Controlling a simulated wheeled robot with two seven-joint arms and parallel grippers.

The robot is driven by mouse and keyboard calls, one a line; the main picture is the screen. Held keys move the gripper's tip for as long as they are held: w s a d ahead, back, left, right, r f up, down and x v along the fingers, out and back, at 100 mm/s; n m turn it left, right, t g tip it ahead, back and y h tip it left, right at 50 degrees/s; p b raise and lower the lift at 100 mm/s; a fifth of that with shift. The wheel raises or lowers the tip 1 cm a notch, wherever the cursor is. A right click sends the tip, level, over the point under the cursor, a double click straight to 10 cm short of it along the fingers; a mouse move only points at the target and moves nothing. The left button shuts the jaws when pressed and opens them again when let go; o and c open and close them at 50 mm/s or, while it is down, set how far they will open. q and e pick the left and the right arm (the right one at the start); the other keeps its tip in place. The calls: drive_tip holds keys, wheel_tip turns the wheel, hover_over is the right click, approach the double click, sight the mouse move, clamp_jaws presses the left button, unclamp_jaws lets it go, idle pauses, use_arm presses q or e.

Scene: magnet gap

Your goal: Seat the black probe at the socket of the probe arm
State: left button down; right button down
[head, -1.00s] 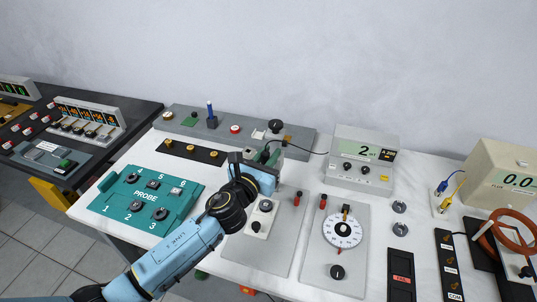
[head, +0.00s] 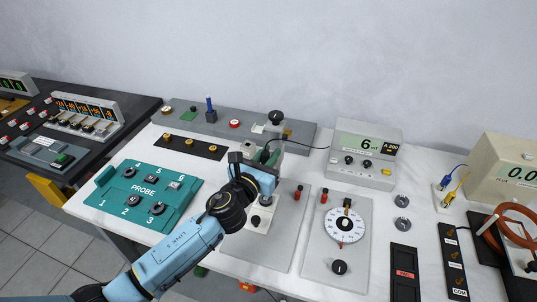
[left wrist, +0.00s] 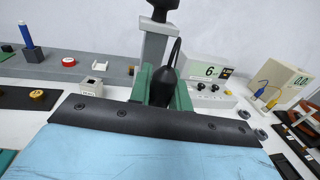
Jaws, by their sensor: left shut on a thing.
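My left gripper (head: 268,157) reaches over the bench in the head view. In the left wrist view its green fingers (left wrist: 163,92) are shut on the black probe (left wrist: 164,82), with a thin dark cable rising from it. In the head view the probe is mostly hidden by the gripper. A grey post (left wrist: 155,50) with a black knob (left wrist: 163,8) stands just behind the probe, and the knob also shows in the head view (head: 276,117). This post looks like the probe arm. Its socket cannot be made out. Contact with the probe cannot be told. My right gripper is not in view.
A meter (head: 366,156) reading 6 stands to the right at the back. A green PROBE panel (head: 145,191) lies to the left. A black strip with yellow knobs (head: 192,147) and a grey base with a blue peg (head: 211,112) are nearby. A dial panel (head: 345,224) lies to the right.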

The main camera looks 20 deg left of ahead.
use_arm(q)
drive_tip(key=c, duration=1.2)
unclamp_jaws()
drive_tip(key=shift+c, duration=0.2)
drive_tip(key=shift+s, duration=0.1)
drive_tip(key=s+a, duration=0.2)
drive_tip(key=s, duration=1.1)
drive_tip(key=shift+a, duration=0.3)
